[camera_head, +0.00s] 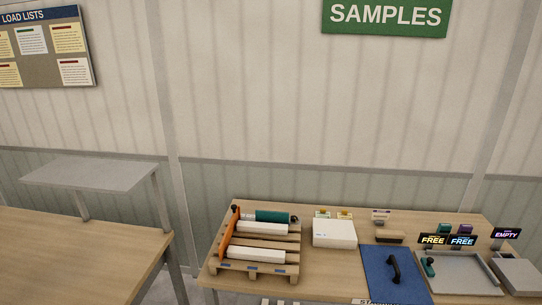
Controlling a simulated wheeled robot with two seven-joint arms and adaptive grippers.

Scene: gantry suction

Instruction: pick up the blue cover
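The blue cover (376,266) is a flat blue panel with a black arched handle (393,268) on top. It lies on the right-hand wooden table, right of centre at the bottom of the head view. Its near edge is close to the bottom of the picture, beside a partly cut-off white label. Neither of my grippers shows in this view.
Left of the cover are a white box (334,233) and a small pallet (229,264) with white bars, an orange piece and a teal roll. Right of it is a grey tray (462,288) below lit FREE signs. Another table (80,255) stands left, across a gap.

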